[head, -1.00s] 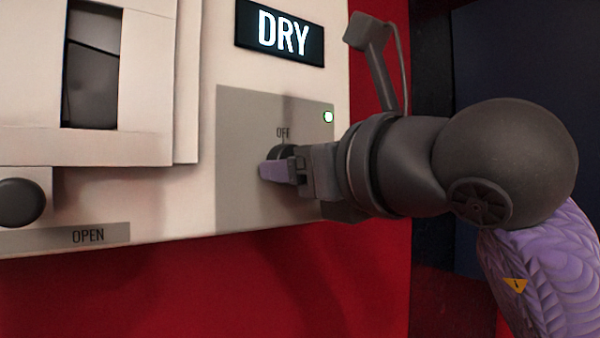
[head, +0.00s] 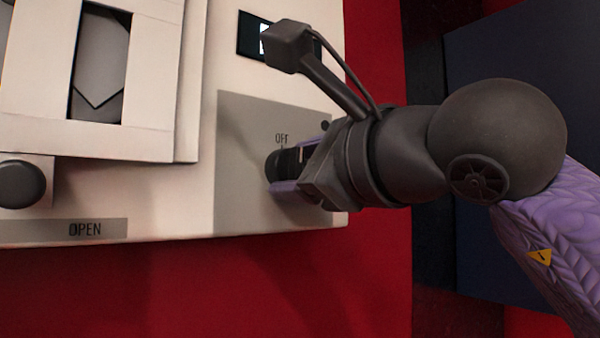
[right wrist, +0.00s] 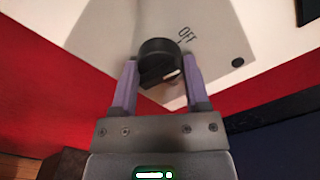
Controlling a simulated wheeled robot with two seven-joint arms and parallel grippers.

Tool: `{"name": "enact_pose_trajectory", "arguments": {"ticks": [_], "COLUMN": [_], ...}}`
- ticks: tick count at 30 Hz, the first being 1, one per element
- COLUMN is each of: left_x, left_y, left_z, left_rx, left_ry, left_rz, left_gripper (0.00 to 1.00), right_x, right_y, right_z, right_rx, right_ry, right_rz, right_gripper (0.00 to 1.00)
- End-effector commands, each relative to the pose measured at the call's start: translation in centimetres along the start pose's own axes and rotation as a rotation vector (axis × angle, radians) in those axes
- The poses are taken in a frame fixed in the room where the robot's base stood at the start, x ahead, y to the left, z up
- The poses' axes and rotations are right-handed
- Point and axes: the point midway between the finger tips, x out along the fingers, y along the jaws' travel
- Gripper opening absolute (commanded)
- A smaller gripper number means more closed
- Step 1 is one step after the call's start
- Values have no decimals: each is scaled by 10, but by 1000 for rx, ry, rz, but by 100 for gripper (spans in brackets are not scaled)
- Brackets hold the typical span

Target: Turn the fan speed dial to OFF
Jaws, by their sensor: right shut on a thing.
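The fan speed dial (head: 280,165) is a black round knob on a grey panel (head: 240,130), just below the printed OFF label (head: 282,139). My right gripper (head: 290,169) is shut on the dial, one purple finger on each side. The small indicator lamp (head: 325,126) on the panel is dark. My left gripper is not in view.
A display (head: 250,33) above the panel is partly hidden by my right wrist. On the left are a framed window (head: 98,70), a dark round knob (head: 20,183) and an OPEN label (head: 85,229). A red surface (head: 250,280) lies below the cabinet.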

Motion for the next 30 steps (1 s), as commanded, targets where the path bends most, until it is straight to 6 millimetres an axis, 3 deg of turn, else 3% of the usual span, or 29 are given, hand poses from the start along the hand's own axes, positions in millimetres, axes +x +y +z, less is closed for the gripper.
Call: {"name": "enact_pose_trajectory", "arguments": {"ticks": [24,25,29,30], "left_x": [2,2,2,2], "left_y": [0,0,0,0], "left_z": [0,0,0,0], "left_rx": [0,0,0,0], "left_ry": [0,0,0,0], "left_rz": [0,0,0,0], "left_gripper": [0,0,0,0], "right_x": [0,0,0,0], "right_y": [-1,-1,-1,-1], "right_z": [0,0,0,0], "right_rx": [-105,-105,-105,-105], "right_ry": [-1,-1,-1,-1], "right_rz": [-2,-2,-1,-1], "right_gripper": [1,66,93,94]}}
